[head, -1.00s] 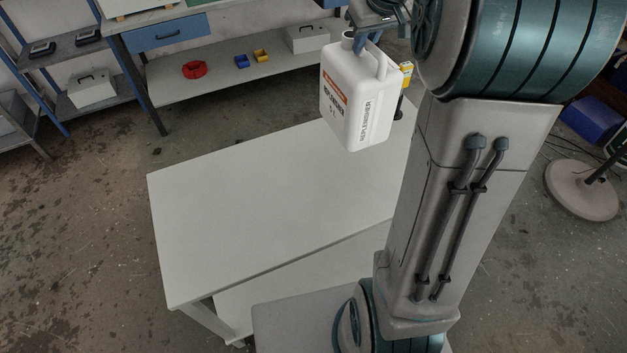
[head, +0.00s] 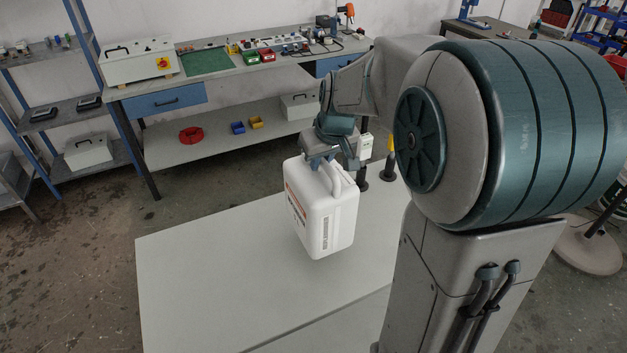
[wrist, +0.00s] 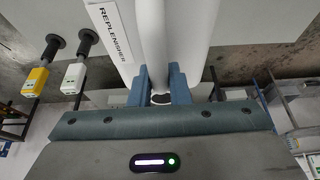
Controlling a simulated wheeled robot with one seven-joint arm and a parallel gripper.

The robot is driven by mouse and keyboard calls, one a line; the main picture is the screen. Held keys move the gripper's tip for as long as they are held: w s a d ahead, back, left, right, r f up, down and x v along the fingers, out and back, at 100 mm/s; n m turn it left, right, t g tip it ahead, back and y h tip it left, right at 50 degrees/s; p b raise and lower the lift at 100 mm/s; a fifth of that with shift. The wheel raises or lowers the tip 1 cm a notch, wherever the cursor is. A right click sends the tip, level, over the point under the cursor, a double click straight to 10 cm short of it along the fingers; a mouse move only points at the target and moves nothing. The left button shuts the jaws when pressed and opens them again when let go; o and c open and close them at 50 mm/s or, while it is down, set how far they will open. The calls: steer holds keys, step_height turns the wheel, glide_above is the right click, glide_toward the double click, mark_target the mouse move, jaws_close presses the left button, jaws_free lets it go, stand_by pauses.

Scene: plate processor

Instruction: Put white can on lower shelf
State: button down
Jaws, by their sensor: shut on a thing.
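The white can (head: 322,212) is a jerrycan with an orange band and printed label. It hangs from my gripper (head: 322,160) and looks to be above the white table (head: 210,270). In the wrist view the can (wrist: 118,40), labelled REPLENISHER, fills the top middle. My gripper (wrist: 160,90) is shut on its handle there, one blue finger on each side. A lower level of the white table (head: 365,325) shows at the bottom of the head view, partly hidden by my arm. Whether the can's base touches anything is unclear; it looks apart from the top.
Two black-based posts, one with a yellow tag (wrist: 35,82) and one with a white tag (wrist: 73,78), stand close to the can. A workbench (head: 225,140) with a lower shelf stands behind. The left part of the table top is bare.

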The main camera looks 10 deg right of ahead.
mark_target(314, 180)
steer(key=shift+s+a+f, duration=0.25)
steer(key=shift+a+f, duration=0.15)
steer(key=shift+a, duration=0.15)
steer(key=shift+s+a+f, duration=0.2)
steer(key=shift+a+f, duration=0.15)
steer(key=shift+a, duration=0.15)
steer(key=shift+f+p, duration=0.45)
steer(key=shift+f, duration=1.45)
steer(key=shift+f, duration=0.2)
steer(key=c, duration=1.4)
jaws_free()
steer(key=shift+o, duration=0.2)
steer(key=shift+r, duration=0.1)
